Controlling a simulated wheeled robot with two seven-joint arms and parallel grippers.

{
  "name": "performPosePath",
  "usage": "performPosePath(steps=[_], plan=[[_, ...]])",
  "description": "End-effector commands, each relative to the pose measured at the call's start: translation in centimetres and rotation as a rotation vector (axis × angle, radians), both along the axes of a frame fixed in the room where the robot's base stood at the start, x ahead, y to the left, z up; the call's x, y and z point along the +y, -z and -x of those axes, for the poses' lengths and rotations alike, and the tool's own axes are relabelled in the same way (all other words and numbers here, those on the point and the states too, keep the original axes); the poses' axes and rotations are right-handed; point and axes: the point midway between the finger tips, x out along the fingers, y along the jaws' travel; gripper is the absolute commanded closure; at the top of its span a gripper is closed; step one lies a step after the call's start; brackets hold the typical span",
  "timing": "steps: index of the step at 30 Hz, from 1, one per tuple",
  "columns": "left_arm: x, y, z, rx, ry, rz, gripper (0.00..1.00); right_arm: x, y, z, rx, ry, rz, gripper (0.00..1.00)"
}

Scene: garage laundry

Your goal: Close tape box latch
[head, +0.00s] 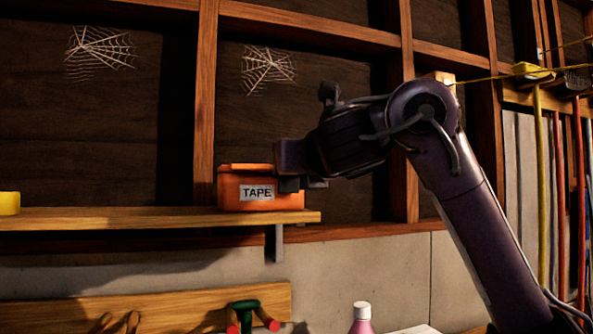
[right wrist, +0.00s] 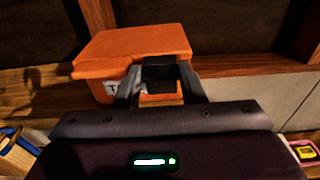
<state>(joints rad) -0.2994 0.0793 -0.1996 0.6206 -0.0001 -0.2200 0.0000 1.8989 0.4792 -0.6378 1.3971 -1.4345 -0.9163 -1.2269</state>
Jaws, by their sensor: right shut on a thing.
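An orange tape box (head: 260,195) with a white TAPE label stands near the right end of a wooden shelf (head: 120,219) in the head view. It also shows in the right wrist view (right wrist: 145,44), where its lid looks down, though I cannot tell if the latch is fastened. My right gripper (head: 300,184) reaches in from the right at the box's right end. In the right wrist view my right gripper (right wrist: 160,92) has its fingers at the box's near side, shut on the tape box latch, which is mostly hidden between them. My left gripper is not in view.
A yellow object (head: 9,203) stands at the left of the shelf. Below are a wooden rack (head: 170,308) with green-and-red tool handles (head: 246,315) and a pink bottle (head: 361,318). Long-handled tools (head: 556,190) hang at the right. The shelf between yellow object and box is clear.

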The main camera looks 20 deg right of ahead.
Motion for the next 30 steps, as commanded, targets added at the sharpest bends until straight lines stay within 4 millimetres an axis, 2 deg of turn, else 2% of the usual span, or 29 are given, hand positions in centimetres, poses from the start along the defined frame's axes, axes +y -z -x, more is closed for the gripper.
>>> performPosePath(steps=[1,12,30], plan=[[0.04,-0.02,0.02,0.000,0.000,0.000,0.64,-0.21,-0.58,0.09,0.011,0.006,-0.001,0.87],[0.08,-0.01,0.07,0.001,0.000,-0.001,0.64,-0.08,-0.84,-0.46,0.108,0.003,0.001,0.87],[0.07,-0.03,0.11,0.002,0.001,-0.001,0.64,0.00,-0.88,-0.64,0.130,0.000,0.000,0.86]])
